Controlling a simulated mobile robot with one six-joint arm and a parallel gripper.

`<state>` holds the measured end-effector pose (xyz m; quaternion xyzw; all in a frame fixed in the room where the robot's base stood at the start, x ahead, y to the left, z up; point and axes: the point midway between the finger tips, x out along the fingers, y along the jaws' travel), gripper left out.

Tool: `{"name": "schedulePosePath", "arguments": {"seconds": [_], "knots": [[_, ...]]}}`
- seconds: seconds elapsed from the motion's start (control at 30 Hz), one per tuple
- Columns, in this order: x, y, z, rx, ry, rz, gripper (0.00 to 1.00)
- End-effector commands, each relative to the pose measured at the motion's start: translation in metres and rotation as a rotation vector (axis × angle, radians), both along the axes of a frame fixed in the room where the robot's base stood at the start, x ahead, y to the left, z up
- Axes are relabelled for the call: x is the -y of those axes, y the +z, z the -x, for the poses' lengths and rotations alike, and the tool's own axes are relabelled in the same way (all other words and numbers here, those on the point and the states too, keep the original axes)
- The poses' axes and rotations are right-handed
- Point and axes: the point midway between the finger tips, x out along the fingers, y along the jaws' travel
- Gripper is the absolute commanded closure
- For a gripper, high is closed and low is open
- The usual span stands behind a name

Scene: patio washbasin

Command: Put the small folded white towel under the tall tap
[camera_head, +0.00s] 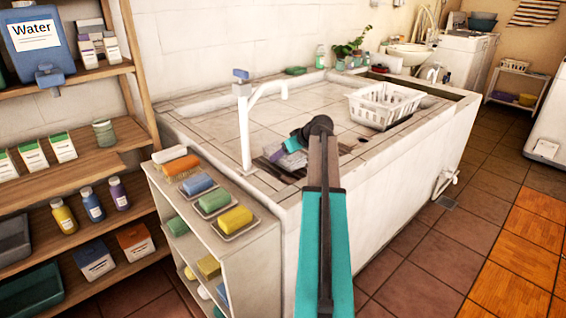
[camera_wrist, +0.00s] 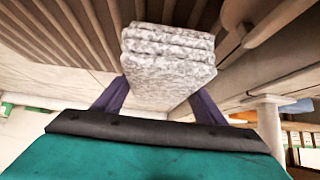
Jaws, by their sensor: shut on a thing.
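The small folded towel (camera_wrist: 168,65), white with grey speckle and folded in layers, is held between the two purple fingers of my gripper (camera_wrist: 160,92). In the head view my gripper (camera_head: 287,154) hangs low over the near end of the basin; the towel there is mostly hidden and hard to make out. The tall tap (camera_head: 244,125) is white with a blue handle, and stands on the near left rim. Its spout reaches right, and my gripper is below and slightly right of the spout end in the picture. I cannot tell whether the towel touches the surface below.
The tiled basin (camera_head: 410,150) has a white basket (camera_head: 384,104) on its far right. A slatted rack (camera_head: 266,166) lies near my gripper. A low shelf (camera_head: 215,226) with soaps and sponges stands in front, and a wooden shelf (camera_head: 95,135) at left. The basin's middle is clear.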

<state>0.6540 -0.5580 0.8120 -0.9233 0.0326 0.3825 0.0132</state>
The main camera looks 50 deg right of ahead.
Motion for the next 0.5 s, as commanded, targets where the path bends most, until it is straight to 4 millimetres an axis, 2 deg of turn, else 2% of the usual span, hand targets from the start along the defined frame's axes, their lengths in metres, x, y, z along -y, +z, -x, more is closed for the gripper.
{"name": "schedulePosePath", "arguments": {"seconds": [0.2, 0.5], "knots": [[0.000, -0.025, 0.000, 0.000, -0.001, -0.001, 0.63], [0.001, -0.029, 0.000, 0.001, -0.001, 0.001, 0.63]]}}
